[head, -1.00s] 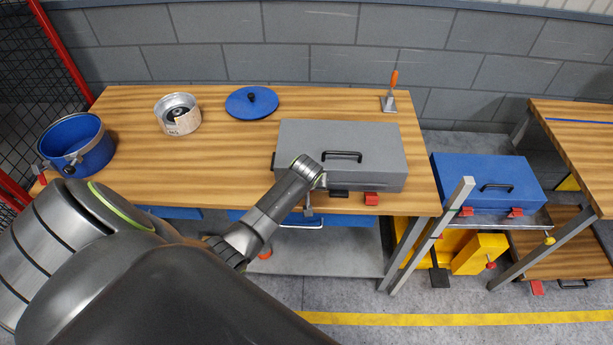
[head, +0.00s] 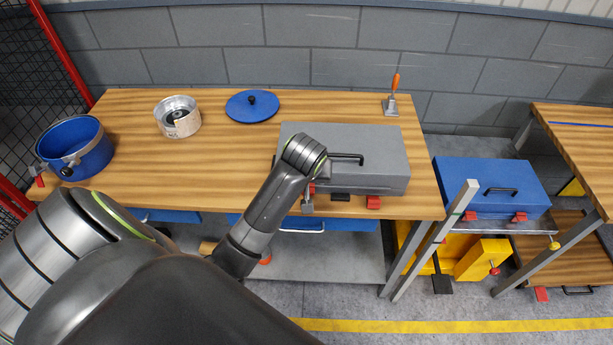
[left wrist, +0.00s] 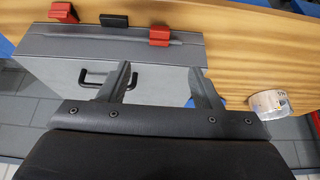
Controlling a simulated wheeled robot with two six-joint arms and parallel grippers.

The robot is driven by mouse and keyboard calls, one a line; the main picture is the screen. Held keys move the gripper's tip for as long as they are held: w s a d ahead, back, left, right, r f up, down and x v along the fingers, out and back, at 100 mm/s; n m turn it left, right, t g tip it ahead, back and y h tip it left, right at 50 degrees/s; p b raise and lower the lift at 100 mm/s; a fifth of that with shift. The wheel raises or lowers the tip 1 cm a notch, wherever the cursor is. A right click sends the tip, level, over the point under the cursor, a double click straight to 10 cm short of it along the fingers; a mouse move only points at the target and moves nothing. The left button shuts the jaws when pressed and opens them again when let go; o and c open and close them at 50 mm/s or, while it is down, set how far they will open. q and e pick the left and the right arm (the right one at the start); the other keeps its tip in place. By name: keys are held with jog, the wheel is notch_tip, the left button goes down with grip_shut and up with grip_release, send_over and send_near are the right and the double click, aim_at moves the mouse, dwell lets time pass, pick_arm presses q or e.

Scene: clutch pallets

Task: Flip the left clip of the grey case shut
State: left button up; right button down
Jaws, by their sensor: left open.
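The grey case (head: 392,150) lies closed on the wooden workbench, with a black handle (head: 347,157) on its lid. Its left red clip (head: 312,188) is at the front edge, mostly covered by my left arm in the head view; it shows clearly in the left wrist view (left wrist: 160,35). The right red clip (head: 373,202) also shows in the left wrist view (left wrist: 63,12). A black tab (head: 340,197) sits between the clips. My left gripper (left wrist: 158,75) is open and empty over the case, its fingertips apart from the left clip. I cannot tell the clip's exact angle.
The bench (head: 225,185) also holds a blue pot (head: 88,150), a metal drum (head: 178,116), a blue lid (head: 252,104) and an orange-handled tool (head: 394,88). A blue case (head: 480,180) stands lower at the right. The bench left of the grey case is largely clear.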

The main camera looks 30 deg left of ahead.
pick_arm(q)
jog(key=shift+v, duration=1.05)
jog(key=s+a+f+m+g+b, duration=0.1)
jog(key=s+f+m+b, duration=0.2)
jog(key=f, duration=1.4)
jog(key=s+a+f+g+b, duration=0.1)
jog(key=s+f+b, duration=0.35)
jog(key=f, duration=1.35)
jog(key=s+f+m+b, duration=0.1)
jog(key=s+f, duration=0.7)
jog(key=s, duration=0.3)
jog(key=s+d+f+g+h+b, duration=0.1)
jog(key=s+f+b, duration=0.1)
jog(key=s+f, duration=0.6)
jog(key=s+f+m+b, duration=0.1)
jog(key=s+f, duration=0.7)
jog(key=s, duration=0.6)
jog(key=shift+s+d+m+h+b, duration=0.25)
jog(key=shift+d+m+h+b, duration=0.05)
jog(key=shift+d+h+b, duration=0.1)
jog(key=shift+w+f, duration=0.1)
